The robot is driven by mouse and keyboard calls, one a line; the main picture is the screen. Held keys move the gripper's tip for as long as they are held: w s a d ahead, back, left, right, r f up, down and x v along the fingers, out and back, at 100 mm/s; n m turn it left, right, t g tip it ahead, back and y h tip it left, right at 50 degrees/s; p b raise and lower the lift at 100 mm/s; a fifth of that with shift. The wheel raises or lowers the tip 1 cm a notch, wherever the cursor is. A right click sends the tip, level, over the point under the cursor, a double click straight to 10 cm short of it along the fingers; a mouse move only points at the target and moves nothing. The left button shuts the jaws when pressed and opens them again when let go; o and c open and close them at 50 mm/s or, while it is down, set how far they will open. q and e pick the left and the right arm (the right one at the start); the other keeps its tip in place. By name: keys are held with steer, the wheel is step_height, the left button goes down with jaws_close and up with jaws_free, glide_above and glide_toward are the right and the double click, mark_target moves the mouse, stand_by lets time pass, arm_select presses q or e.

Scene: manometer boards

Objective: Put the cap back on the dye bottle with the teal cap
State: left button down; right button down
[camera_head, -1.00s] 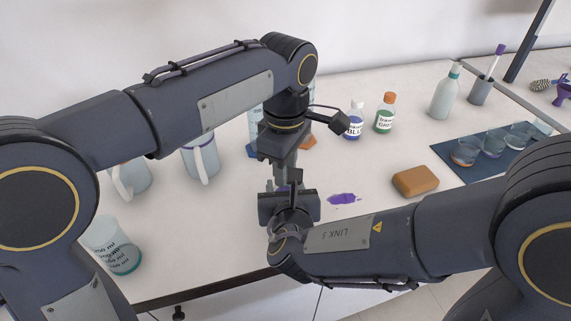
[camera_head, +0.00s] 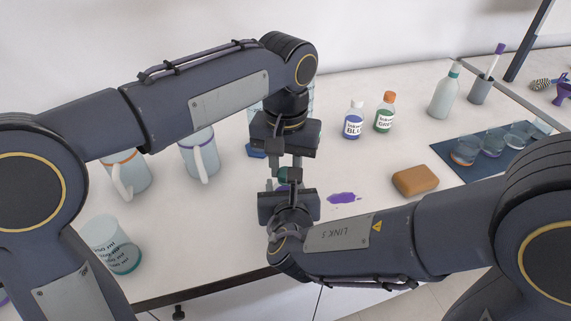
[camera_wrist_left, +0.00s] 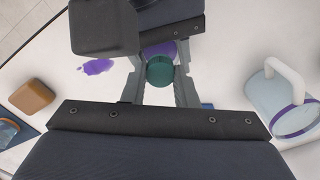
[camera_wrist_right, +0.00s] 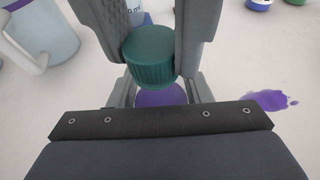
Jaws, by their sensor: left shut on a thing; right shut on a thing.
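The ridged teal cap (camera_wrist_right: 150,57) is between the fingers of my left gripper (camera_head: 284,166), which is shut on it. The cap also shows in the head view (camera_head: 284,174) and in the left wrist view (camera_wrist_left: 160,71). Straight below it is the dye bottle (camera_wrist_right: 161,96), its purple rounded top showing between the fingers of my right gripper (camera_head: 287,184), which is shut on it. The bottle's purple also shows in the left wrist view (camera_wrist_left: 160,48). The cap sits over the bottle's top; whether it touches the neck is hidden.
A purple spill (camera_head: 343,198) lies right of the grippers, with an orange-brown block (camera_head: 415,180) farther right. Blue (camera_head: 353,122) and green (camera_head: 384,115) ink bottles stand behind. Mugs (camera_head: 203,158) and a beaker (camera_head: 110,244) stand on the left.

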arm_select(q)
steer(key=m, duration=0.4)
steer(key=c, duration=1.1)
jaws_free()
steer(key=shift+c, duration=0.2)
steer(key=shift+r, duration=2.25)
